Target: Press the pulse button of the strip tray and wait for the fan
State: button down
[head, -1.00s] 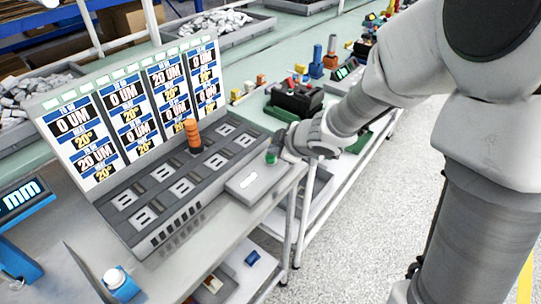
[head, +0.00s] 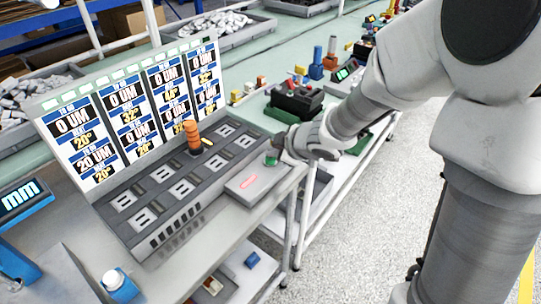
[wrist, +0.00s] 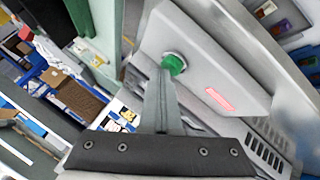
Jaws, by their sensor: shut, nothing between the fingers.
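The strip tray (head: 165,235) is a grey block with rows of slotted sockets and a display board (head: 130,105) standing behind it. An orange ribbed cylinder (head: 192,135) stands upright in one socket. At the tray's right end is a light grey box (head: 262,182) with a green pulse button (head: 271,160) and a lit red bar (head: 249,182). In the wrist view the green button (wrist: 174,63) sits right at the tips of my shut gripper (wrist: 166,78). The fingertips look in contact with it, but how far it is pressed I cannot tell. No fan is recognisable.
A black device (head: 297,100) stands on the bench behind my gripper. A blue-and-white button unit (head: 120,284) and a blue-framed display (head: 22,200) are at the left front. The box lies near the table's right edge, with open floor beyond.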

aim_at(274, 160)
jog(key=shift+r+p, duration=0.75)
jog(key=shift+r, duration=0.05)
notch_tip(274, 160, up, 5)
jog(key=p, duration=0.5)
jog(key=shift+d, duration=0.1)
dwell(0.4)
jog(key=s+d+r+m+t+h+p, duration=0.1)
jog(key=s+d+r+m+h, duration=0.3)
jog(key=d+r, duration=0.3)
jog(key=s+d+r+m+h+p, duration=0.1)
jog(key=s+d+r+m+h, duration=0.2)
jog(key=d+r+m, duration=0.3)
jog(key=s+r+m+g+y, duration=0.1)
jog(key=s+m, duration=0.2)
jog(key=s, duration=0.5)
jog(key=s+r+m+g, duration=0.2)
jog(key=s, duration=0.7)
jog(key=shift+r+m+y+p, duration=0.25)
jog(key=shift+m+y+p, duration=0.15)
jog(key=shift+p, duration=0.05)
